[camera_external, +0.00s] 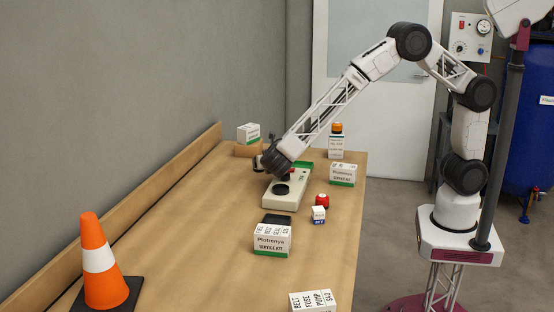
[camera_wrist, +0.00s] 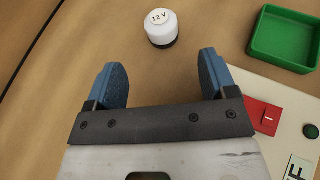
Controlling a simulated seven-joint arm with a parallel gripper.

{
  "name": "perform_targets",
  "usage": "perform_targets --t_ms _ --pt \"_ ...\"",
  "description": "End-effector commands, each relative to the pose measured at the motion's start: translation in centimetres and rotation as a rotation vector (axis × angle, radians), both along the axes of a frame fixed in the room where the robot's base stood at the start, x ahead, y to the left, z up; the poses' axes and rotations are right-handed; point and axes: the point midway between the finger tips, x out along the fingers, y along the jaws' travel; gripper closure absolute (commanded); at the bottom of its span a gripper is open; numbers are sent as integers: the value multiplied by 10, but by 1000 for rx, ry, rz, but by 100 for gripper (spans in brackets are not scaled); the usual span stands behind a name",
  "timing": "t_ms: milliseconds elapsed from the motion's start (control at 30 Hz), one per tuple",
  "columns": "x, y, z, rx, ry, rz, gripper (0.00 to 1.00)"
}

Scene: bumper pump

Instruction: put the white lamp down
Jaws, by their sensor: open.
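The white lamp (camera_wrist: 161,28) is a short white cylinder marked "12 V" with a dark base. In the wrist view it stands upright on the wooden table, just beyond my fingertips and roughly centred between them. My gripper (camera_wrist: 160,70) has its two blue fingers wide apart with nothing between them. In the external view my gripper (camera_external: 260,162) is low over the far left part of the table, beside the beige device. I cannot make out the lamp there; the gripper seems to hide it.
A beige device (camera_external: 281,201) with a red switch (camera_wrist: 263,116) lies right of my gripper. A green tray (camera_wrist: 283,38) is behind it. Service boxes (camera_external: 272,240), a red item (camera_external: 322,200) and an orange-capped bottle (camera_external: 336,142) stand nearby. A traffic cone (camera_external: 101,265) is front left; the left-middle table is clear.

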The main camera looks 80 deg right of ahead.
Motion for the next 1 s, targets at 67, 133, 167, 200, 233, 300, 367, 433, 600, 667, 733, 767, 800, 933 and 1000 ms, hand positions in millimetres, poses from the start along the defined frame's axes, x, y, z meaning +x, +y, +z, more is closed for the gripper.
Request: perform_targets --t_ms 67,133,167,200,233,300,367,433,600,667,733,767,800,933,1000 --pt "-2 2 1 0 0 0 22" --pt "-2 3 1 1 0 0 22" --pt "-2 3 2 1 0 0 22" --pt "-2 3 2 1 1 -1 22" --pt "-2 3 2 1 1 -1 22" --pt "-2 3 2 1 1 -1 22" --pt "-2 3 2 1 0 0 22" --pt "-2 3 2 1 0 0 22" --pt "-2 3 2 0 0 0 22" --pt "-2 3 2 0 0 0 22" --pt "-2 3 2 0 0 0 22" --pt "-2 3 2 0 0 0 22" --pt "-2 3 2 0 0 0 22" --pt "-3 2 3 4 -2 -5 22" --pt "-5 0 6 14 -6 -14 22"
